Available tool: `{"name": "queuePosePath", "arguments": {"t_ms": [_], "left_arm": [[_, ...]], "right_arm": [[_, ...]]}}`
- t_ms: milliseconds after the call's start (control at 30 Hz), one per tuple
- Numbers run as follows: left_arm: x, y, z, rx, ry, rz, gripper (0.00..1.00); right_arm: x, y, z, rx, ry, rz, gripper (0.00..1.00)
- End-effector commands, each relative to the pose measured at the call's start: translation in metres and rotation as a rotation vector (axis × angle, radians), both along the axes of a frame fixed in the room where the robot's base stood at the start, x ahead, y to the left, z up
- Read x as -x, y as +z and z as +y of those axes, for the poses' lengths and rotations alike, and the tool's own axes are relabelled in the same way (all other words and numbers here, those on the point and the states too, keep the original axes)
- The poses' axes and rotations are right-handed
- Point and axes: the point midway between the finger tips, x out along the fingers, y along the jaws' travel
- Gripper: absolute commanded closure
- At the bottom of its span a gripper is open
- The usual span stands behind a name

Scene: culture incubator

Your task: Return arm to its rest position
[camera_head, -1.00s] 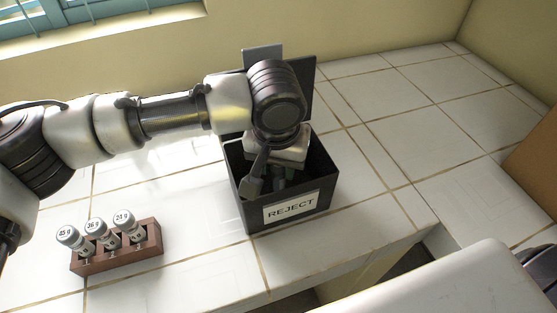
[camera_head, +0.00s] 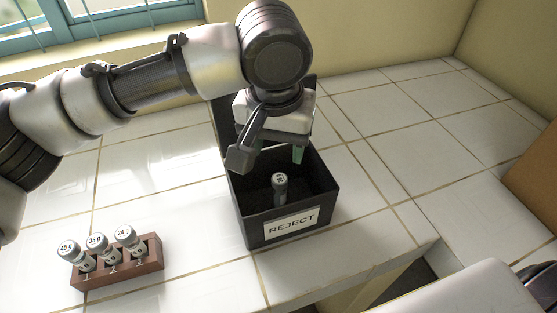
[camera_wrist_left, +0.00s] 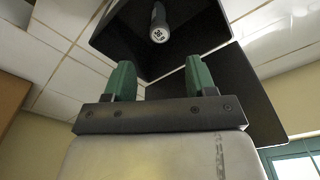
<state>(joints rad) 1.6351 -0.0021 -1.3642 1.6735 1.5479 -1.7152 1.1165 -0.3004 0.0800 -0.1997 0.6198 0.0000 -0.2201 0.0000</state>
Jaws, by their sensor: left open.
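My left gripper (camera_head: 277,150) hangs above the black REJECT bin (camera_head: 243,215), pointing down, open and empty. My right gripper is not in view.
A brown wooden rack (camera_head: 120,268) holding 3 labelled vials stands on the white tiled counter (camera_head: 395,130), left of the bin. A window (camera_head: 95,22) is in the wall behind. The counter right of the bin is clear. A brown panel (camera_head: 535,165) stands at the right edge.

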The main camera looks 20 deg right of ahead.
Motion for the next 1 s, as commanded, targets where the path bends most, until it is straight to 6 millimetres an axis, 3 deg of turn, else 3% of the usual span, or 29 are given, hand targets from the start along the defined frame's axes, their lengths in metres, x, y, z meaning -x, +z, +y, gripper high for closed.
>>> {"name": "queuePosePath", "arguments": {"t_ms": [200,733,1000], "left_arm": [[0.002,0.020,0.001,0.000,0.000,0.000,0.44],[0.002,0.024,0.001,-0.001,0.000,0.001,0.44],[0.002,0.068,0.001,-0.001,0.000,0.001,0.44]], "right_arm": [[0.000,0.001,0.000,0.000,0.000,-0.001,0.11],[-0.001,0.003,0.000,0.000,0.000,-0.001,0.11],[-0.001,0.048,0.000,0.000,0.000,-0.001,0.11]]}}
